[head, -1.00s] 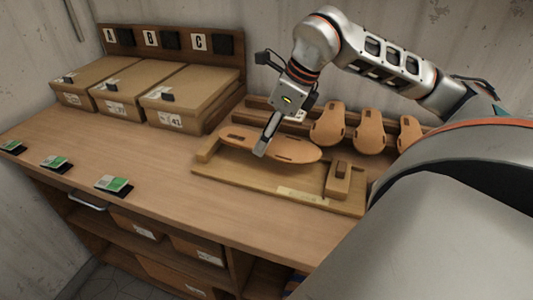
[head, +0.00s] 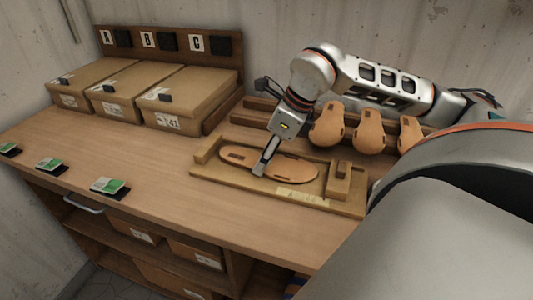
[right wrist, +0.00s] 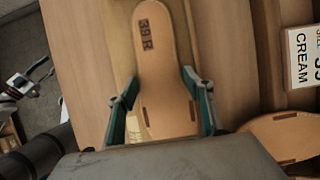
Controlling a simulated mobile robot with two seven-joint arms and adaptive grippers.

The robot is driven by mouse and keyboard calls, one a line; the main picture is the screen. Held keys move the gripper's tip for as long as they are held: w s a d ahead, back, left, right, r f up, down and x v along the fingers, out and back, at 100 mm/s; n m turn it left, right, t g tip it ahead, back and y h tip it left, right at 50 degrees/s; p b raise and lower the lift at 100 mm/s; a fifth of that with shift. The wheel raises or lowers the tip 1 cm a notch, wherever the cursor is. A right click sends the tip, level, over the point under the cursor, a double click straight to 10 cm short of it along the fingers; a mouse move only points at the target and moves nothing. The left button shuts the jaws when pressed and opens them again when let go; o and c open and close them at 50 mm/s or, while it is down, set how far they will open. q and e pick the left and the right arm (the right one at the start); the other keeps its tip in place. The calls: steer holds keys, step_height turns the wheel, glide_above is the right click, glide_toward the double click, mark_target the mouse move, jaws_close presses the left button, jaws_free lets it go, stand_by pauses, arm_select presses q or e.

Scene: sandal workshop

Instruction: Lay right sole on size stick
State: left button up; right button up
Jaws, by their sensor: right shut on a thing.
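The right sole (head: 290,168) is tan, with dark slots, and lies flat over the wooden size stick (head: 335,202), its left end near the stick's end block. In the right wrist view the sole (right wrist: 158,70) is marked "39 R". My right gripper (head: 259,170) is shut on the sole's middle, one finger on each long edge; it also shows in the right wrist view (right wrist: 165,112). The stick's slider block (head: 338,182) stands right of the sole with a gap between them. Whether the sole fully touches the stick is hard to tell.
More tan soles (head: 327,124) stand in a wooden rack behind the stick. Lidded cardboard boxes (head: 188,92) stand at the back left below the A, B and C labels. Small green-and-white cards (head: 110,187) lie along the front edge. The bench between is clear.

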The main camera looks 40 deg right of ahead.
steer(key=o, duration=0.9)
steer(key=shift+f, duration=0.15)
steer(key=shift+s+d+r, duration=0.1)
steer(key=shift+r, duration=0.5)
steer(key=v, duration=1.1)
steer(key=shift+s+r+p, duration=0.1)
steer(key=shift+p, duration=0.2)
